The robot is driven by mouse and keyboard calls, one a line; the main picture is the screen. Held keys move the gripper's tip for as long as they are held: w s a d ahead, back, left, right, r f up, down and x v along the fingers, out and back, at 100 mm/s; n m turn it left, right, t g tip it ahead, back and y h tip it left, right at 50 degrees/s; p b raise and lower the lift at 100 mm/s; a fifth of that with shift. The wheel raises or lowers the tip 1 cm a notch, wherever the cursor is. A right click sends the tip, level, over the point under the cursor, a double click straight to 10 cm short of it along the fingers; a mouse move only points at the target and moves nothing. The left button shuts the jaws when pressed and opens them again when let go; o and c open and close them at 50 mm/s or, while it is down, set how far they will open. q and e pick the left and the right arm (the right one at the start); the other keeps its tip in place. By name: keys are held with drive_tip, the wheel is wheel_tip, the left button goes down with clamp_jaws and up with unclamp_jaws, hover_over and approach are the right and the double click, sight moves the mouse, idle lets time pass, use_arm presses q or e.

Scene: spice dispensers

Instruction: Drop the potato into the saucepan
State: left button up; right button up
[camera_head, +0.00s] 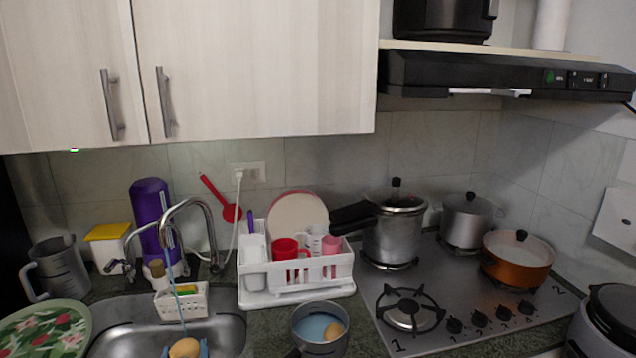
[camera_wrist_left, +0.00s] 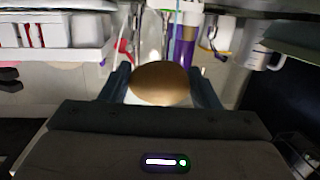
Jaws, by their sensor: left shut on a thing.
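A brown potato (camera_head: 184,348) shows at the bottom edge of the head view, over the sink. My left gripper (camera_head: 187,351) is shut on it, with one blue-grey finger at each side. In the left wrist view the potato (camera_wrist_left: 160,83) sits between the two dark fingers of my left gripper (camera_wrist_left: 159,88). The saucepan (camera_head: 299,333) stands on the counter to the right of the sink, with a bluish inside. A yellow-brown, potato-like thing (camera_head: 333,330) lies in it. The held potato is to the left of the saucepan, apart from it. My right gripper is not in view.
A white dish rack (camera_head: 298,291) with cups and plates stands behind the saucepan. The faucet (camera_head: 187,207) rises behind the sink (camera_head: 228,333). The stove (camera_head: 450,330) with several pots is at right. A floral plate (camera_head: 42,328) is at left.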

use_arm(q)
drive_tip(key=d+m+h, duration=0.1)
drive_tip(key=s+d+m+h, duration=0.1)
drive_tip(key=d+h, duration=0.1)
drive_tip(key=d+m+h, duration=0.1)
drive_tip(key=shift+s+d+r+t+h, duration=0.2)
drive_tip(key=shift+d+r+t+h, duration=0.1)
drive_tip(key=shift+d+t, duration=0.1)
drive_tip(key=shift+s+d+r+m+h, duration=0.15)
drive_tip(key=shift+s+d+m+h, duration=0.1)
drive_tip(key=shift+d+m+h, duration=0.2)
